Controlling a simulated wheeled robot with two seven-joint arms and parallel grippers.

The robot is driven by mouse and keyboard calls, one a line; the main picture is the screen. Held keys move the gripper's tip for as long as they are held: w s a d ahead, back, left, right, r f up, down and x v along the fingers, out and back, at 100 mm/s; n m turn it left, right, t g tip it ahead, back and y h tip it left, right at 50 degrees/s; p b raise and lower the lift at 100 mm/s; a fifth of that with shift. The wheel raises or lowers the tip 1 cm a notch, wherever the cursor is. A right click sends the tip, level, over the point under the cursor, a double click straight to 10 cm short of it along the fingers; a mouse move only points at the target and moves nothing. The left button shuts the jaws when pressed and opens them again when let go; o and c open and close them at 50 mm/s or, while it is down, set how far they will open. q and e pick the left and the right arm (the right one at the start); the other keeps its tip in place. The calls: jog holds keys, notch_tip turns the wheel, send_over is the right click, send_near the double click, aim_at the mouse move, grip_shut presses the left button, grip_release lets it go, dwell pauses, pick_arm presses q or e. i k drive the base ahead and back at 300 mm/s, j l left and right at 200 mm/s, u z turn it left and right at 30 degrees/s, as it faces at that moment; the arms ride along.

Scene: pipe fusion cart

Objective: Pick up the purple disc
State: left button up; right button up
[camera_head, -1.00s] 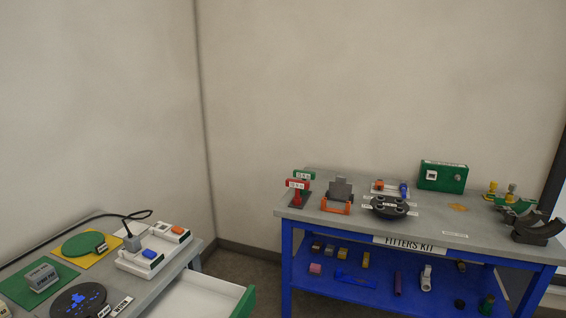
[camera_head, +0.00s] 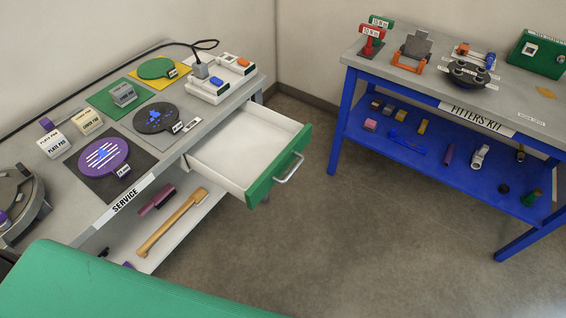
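A purple disc (camera_head: 103,155) with white stripes and a blue mark lies on a dark square mat (camera_head: 84,178) on the service bench at the left. Nothing covers the disc. Neither of my grippers shows in the view.
A dark disc with blue squares (camera_head: 156,117) and a green disc (camera_head: 158,67) lie farther back on the bench. Labelled blocks (camera_head: 54,144) stand left of the purple disc. An open white drawer (camera_head: 246,150) sticks out. Floor (camera_head: 290,220) is clear towards the blue workbench (camera_head: 342,120).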

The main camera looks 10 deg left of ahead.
aim_at(105, 157)
jog(key=u, duration=1.55)
